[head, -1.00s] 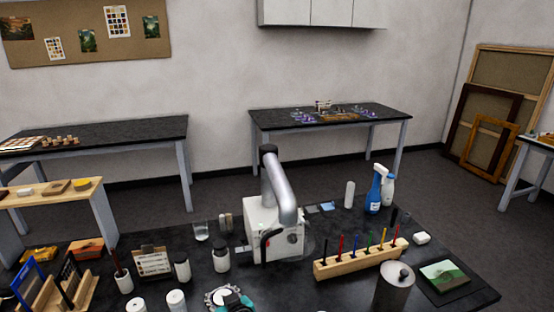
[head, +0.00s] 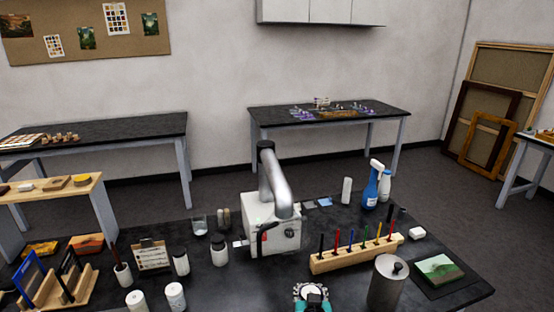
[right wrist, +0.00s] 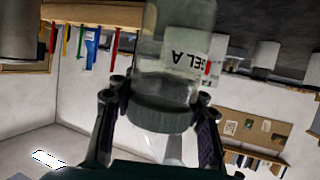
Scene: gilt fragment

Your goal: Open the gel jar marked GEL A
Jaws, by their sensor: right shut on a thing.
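The clear glass jar (right wrist: 178,50) marked GEL A shows upside down in the right wrist view, its label (right wrist: 182,52) facing the camera. Its ribbed grey-green lid (right wrist: 162,112) sits between the fingers of my right gripper (right wrist: 160,98), which is shut on it. The jar's base runs out of the picture, so I cannot tell whether it touches the table. In the head view my right gripper (head: 312,294) is at the bottom middle edge, and I cannot make out the jar there. My left gripper is not in view.
A white machine with a silver arm (head: 274,225) stands behind my gripper. A wooden brush rack (head: 350,255) and a grey canister (head: 386,283) are to the right. Several jars and bottles, one dark-topped (head: 219,251), stand to the left. Some bare black tabletop (head: 250,285) lies between.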

